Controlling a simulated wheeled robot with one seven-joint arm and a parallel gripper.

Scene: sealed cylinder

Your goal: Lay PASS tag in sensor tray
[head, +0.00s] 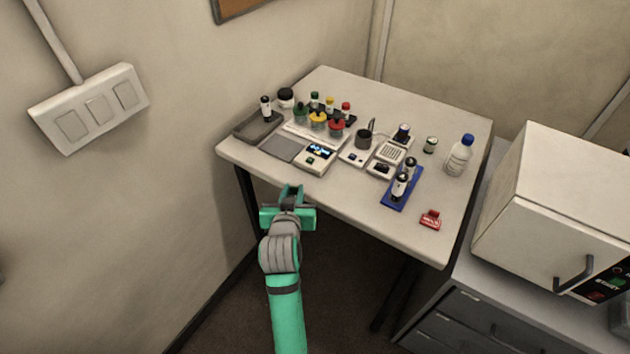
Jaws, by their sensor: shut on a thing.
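My gripper (291,194) is in front of the table's near left edge, below the tabletop items in the picture. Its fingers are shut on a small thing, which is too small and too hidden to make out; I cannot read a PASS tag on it. A shallow grey tray (247,135), likely the sensor tray, lies at the table's left edge. A dark cylinder with a white band (266,108) stands in it. A small red tag-like piece (430,220) lies near the table's front right; its lettering is unreadable.
On the table (365,215) are a device with a lit display (316,158), several colour-capped bottles (318,121), a blue rack (414,177) with dark cylinders and a clear bottle (459,156). A white oven-like box (540,205) stands right. The table's front middle is bare.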

